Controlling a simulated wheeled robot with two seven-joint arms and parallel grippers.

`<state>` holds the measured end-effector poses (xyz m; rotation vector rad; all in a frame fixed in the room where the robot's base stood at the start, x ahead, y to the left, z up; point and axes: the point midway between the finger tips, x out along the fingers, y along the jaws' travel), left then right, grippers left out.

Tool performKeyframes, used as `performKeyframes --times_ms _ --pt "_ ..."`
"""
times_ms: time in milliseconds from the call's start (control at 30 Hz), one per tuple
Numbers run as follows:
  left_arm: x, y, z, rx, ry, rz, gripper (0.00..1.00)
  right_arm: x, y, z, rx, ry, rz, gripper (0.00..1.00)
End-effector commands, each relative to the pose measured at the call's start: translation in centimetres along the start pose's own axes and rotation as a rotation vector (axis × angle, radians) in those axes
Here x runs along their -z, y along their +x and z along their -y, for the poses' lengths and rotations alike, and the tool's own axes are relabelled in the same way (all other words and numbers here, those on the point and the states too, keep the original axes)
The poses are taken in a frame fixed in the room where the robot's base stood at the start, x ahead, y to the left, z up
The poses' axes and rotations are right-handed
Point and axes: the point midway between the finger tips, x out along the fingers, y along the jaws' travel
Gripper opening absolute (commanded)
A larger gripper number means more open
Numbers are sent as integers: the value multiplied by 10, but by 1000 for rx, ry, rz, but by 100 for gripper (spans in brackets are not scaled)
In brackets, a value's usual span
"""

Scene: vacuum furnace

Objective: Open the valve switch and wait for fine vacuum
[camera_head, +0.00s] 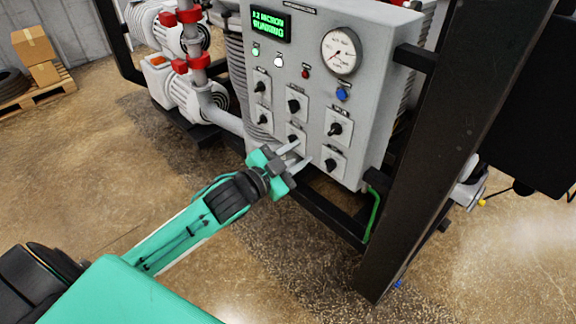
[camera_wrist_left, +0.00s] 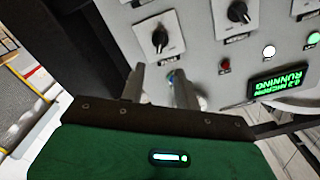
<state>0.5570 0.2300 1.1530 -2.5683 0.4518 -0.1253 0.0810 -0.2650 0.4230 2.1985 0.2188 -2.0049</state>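The grey control panel (camera_head: 318,60) carries several black rotary switches, such as an upper right one (camera_head: 335,128) and a lower right one (camera_head: 331,165). Which is the valve switch I cannot tell; the labels are too small. The green display (camera_head: 268,25) reads RUNNING under a blurred micron value. It also shows in the left wrist view (camera_wrist_left: 277,86). My left gripper (camera_head: 303,151) is at the panel's lower edge, fingers apart and empty, partly over a lower middle switch (camera_head: 294,138). In the left wrist view its fingers (camera_wrist_left: 160,72) point at the panel near a black switch (camera_wrist_left: 160,38). My right gripper is not in view.
A round gauge (camera_head: 342,51) and a blue button (camera_head: 342,94) sit at the panel's right. A dark frame post (camera_head: 430,140) stands right of the panel. Pipes and red clamps (camera_head: 199,61) are at the left. The floor at lower left is clear, beyond my arm.

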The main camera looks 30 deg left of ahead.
Motion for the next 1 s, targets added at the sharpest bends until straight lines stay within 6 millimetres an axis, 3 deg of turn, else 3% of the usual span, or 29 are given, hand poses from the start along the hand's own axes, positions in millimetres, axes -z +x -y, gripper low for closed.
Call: performKeyframes --times_ms 100,300,833,933,1000 --pt "-2 -15 -1 0 1 1 32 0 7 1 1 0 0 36" --pt "0 -26 0 0 0 0 32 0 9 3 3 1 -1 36" --pt "-1 -27 0 0 0 1 32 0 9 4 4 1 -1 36" --pt "-15 -23 -1 3 -10 25 32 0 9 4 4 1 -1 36" --pt "-41 -18 -4 8 -27 69 32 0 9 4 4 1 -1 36"
